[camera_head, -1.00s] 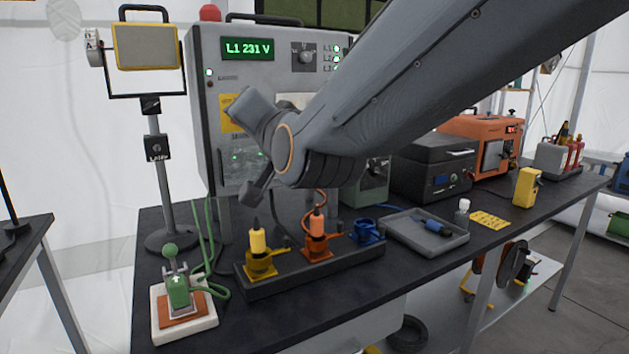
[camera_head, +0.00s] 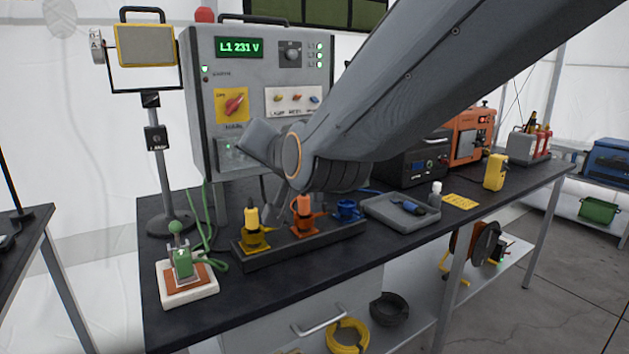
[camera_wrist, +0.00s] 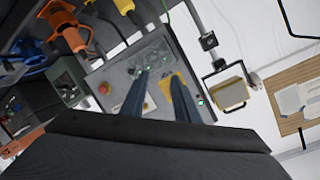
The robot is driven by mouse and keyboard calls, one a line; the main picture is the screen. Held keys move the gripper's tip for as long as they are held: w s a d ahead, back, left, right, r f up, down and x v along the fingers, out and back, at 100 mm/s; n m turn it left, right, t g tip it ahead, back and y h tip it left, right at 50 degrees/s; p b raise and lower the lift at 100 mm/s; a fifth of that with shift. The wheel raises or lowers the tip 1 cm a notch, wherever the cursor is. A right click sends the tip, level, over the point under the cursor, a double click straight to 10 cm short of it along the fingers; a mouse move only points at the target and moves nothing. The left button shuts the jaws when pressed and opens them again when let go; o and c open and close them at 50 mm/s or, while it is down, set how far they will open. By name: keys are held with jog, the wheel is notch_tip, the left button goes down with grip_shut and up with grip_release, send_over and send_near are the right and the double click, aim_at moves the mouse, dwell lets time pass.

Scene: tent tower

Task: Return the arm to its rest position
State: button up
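My arm crosses the head view from the upper right, its wrist bent in front of the grey control cabinet (camera_head: 208,75). In that view the fingers are mostly hidden by the wrist. In the wrist view my gripper (camera_wrist: 160,80) shows two dark fingers apart, with nothing between them. They overlap the cabinet front (camera_wrist: 118,75) in that picture; whether they touch it cannot be told. The cabinet display reads L1 231 V.
Below the wrist stands a socket strip (camera_head: 270,255) with yellow, orange and blue connectors. A green lever switch (camera_head: 182,263), a lamp on a stand (camera_head: 148,46) and a grey tray (camera_head: 395,222) share the black table. Orange equipment (camera_head: 463,145) stands behind right.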

jog(key=s+d+f+n+g+h+p, duration=0.1)
jog(key=s+d+f+g+h+p, duration=0.2)
jog(key=d+f, duration=0.6)
jog(key=s+d+f+g+h, duration=0.2)
jog(key=s+d+f+g, duration=0.15)
jog(key=d+f, duration=0.55)
jog(key=s+d+f+g+h+p, duration=0.1)
jog(key=s+d+f+g, duration=0.1)
jog(key=s+d, duration=0.3)
jog(key=s+d+f+n+g+h+p, duration=0.1)
jog(key=s+d+f+g, duration=0.2)
jog(key=s+d+g, duration=0.2)
jog(key=s+d, duration=0.1)
jog(key=s, duration=0.2)
jog(key=shift+s+d+f, duration=0.25)
jog(key=shift+f, duration=0.1)
